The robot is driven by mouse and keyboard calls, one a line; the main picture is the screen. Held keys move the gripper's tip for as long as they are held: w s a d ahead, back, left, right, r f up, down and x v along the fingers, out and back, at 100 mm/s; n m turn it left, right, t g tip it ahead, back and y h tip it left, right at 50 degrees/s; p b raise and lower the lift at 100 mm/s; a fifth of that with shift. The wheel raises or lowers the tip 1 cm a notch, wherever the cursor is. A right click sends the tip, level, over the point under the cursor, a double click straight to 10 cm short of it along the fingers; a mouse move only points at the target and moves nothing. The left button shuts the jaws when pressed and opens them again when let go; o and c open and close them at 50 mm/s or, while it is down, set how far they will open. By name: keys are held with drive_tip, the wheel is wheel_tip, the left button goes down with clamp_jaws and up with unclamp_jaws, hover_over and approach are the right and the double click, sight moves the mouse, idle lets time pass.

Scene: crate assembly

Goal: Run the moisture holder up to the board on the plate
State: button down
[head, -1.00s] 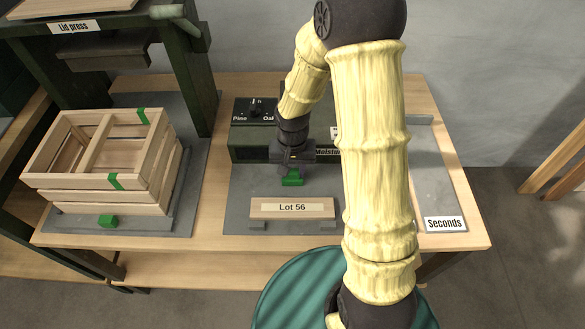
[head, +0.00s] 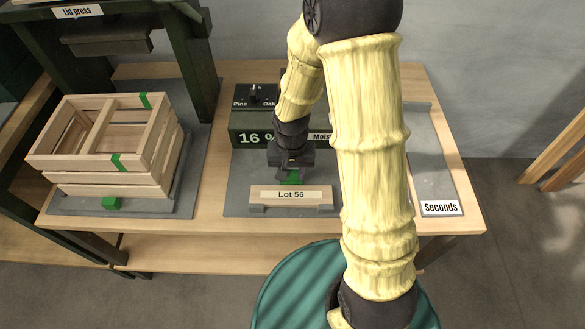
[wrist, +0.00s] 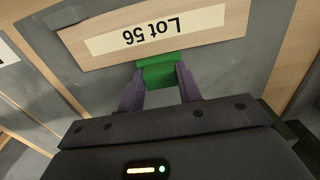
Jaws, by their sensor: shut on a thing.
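The moisture holder, a small green block (head: 292,178), is between the fingers of my gripper (head: 290,172), which is shut on it. The green block (wrist: 160,73) also shows in the wrist view, against or very close to the long edge of the board. The board is pale wood with a "Lot 56" label (head: 325,195) and lies near the front of the grey plate (head: 240,190). The dark green moisture meter (head: 240,120) stands behind, with a Pine/Oak knob and a display reading 16 %. My arm hides the meter's right part.
A grey tray labelled "Seconds" (head: 430,165) lies at the right and looks empty.

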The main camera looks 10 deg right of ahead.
sight(291, 175)
drive_tip(key=c, duration=1.1)
unclamp_jaws()
drive_tip(key=shift+s+a+f, duration=0.1)
drive_tip(key=shift+s+a, duration=0.05)
drive_tip(key=shift+s, duration=0.3)
drive_tip(key=shift+o, duration=0.7)
drive_tip(key=shift+w, duration=0.2)
wheel_tip(291, 175, up, 18)
drive_tip(key=p, duration=0.3)
drive_tip(key=shift+f, duration=0.25)
